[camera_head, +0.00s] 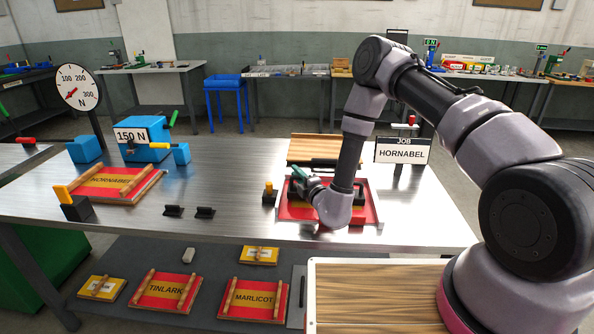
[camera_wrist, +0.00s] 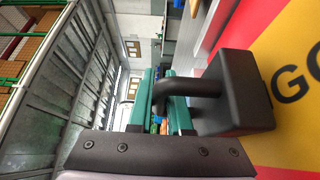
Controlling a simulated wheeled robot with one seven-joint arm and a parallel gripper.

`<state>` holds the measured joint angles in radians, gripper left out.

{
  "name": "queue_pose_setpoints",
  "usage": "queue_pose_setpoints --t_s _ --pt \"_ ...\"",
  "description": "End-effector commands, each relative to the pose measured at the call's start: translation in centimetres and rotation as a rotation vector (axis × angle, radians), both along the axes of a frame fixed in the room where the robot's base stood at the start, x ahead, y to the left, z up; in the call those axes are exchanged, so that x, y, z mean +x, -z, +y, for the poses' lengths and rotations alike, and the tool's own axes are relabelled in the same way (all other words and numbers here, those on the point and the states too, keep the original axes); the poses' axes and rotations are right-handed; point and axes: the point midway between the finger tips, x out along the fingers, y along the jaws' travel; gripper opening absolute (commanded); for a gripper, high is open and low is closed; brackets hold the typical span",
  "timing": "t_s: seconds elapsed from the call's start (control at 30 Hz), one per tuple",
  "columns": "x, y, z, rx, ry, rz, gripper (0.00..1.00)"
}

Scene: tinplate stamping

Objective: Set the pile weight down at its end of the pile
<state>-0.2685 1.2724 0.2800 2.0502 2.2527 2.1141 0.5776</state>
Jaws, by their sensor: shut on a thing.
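The pile weight is a black block with a bent black handle, large in the wrist view (camera_wrist: 240,95). My gripper (camera_wrist: 164,90) has its teal fingers shut on the handle. In the head view my gripper (camera_head: 298,180) is low over the left part of the pile, a red and yellow sheet (camera_head: 325,212) on the table. The pile's lettered yellow and red face also shows beside the weight in the wrist view (camera_wrist: 287,60). The block is at or just above this face; I cannot tell whether they touch. My wrist hides much of the pile in the head view.
A yellow-topped black block (camera_head: 268,194) stands left of the pile. Two small black holders (camera_head: 174,211) and the HORNABEL sheet (camera_head: 100,188) lie further left. A wooden board (camera_head: 326,149) is behind, and the JOB sign (camera_head: 402,151) stands behind right. Bare metal table lies between.

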Motion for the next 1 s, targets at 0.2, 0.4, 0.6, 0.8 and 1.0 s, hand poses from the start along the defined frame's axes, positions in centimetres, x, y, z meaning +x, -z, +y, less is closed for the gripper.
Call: queue_pose_setpoints --t_s 0.2,0.4,0.6,0.8,1.0 --pt "0.07 0.03 0.04 0.002 0.0 -0.002 0.0" --pt "0.06 0.03 0.04 0.002 0.0 -0.002 0.0" --pt "0.06 0.19 0.03 0.002 0.0 -0.001 0.0" --pt "0.05 0.54 0.03 0.002 0.0 -0.001 0.0" --pt "0.05 0.85 0.04 0.002 -0.001 -0.001 0.0"
